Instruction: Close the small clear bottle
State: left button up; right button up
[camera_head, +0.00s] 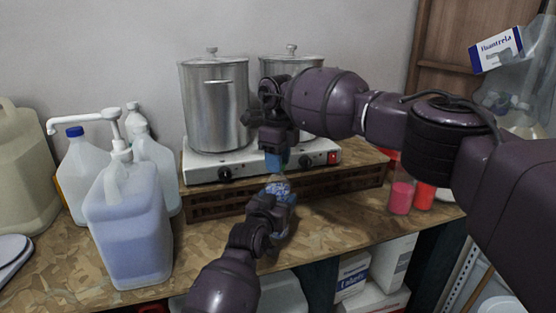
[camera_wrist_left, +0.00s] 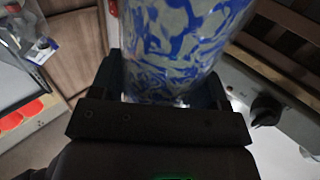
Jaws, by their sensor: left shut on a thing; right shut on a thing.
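The small clear bottle (camera_head: 279,186), with a blue-and-white pattern, stands roughly upright at the front of the bench. My left gripper (camera_head: 275,203) is shut around its body from the front. In the left wrist view the patterned bottle (camera_wrist_left: 185,45) fills the space between the fingers of my left gripper (camera_wrist_left: 168,92). My right gripper (camera_head: 276,160) points down directly above the bottle, its blue fingertips at the bottle's top. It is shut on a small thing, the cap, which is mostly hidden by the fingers. I cannot tell whether cap and neck touch.
A white hot plate (camera_head: 200,172) with two metal pots (camera_head: 215,100) stands behind on a wooden rack. A blue-filled jug (camera_head: 128,225) with a pump and other canisters stand at left. Red containers (camera_head: 400,198) stand at right, near my right arm.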

jog(key=o, duration=1.1)
notch_tip(320, 180, up, 12)
jog(key=shift+r, duration=0.1)
pick_arm(q)
jog(key=o, duration=1.8)
jog(key=v, duration=1)
jog(key=shift+s, duration=0.35)
pick_arm(e)
jog(key=shift+r, duration=0.35)
